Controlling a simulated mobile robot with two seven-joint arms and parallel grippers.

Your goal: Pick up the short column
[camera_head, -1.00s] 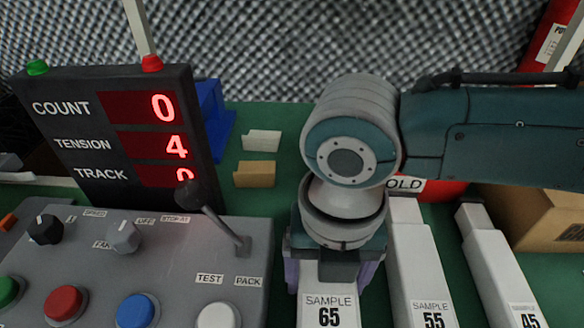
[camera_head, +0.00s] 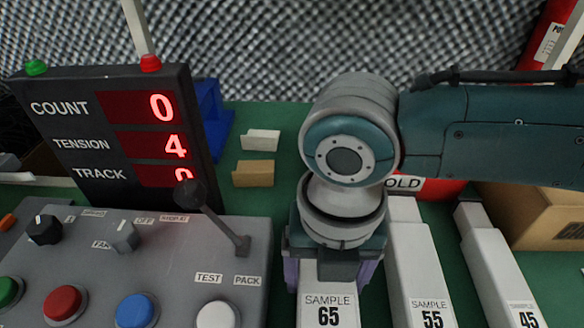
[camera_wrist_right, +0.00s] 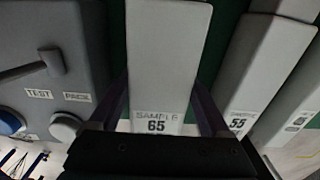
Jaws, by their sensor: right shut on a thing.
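Which one is called short is not marked. My right gripper (camera_head: 332,278) is over the 65 column, with its purple fingers on both sides. In the right wrist view the fingers (camera_wrist_right: 163,105) are shut on the 65 column (camera_wrist_right: 167,60). The gripper and wrist hide its upper part in the head view. The 55 column (camera_wrist_right: 262,65) is close to the right finger there. My left gripper is not in view.
A grey control panel (camera_head: 190,265) with buttons and a lever stands at left, before a black display (camera_head: 70,120). Small white (camera_head: 262,140) and tan (camera_head: 254,173) blocks lie on the green surface behind. A cardboard box (camera_head: 545,215) and a red object are at right.

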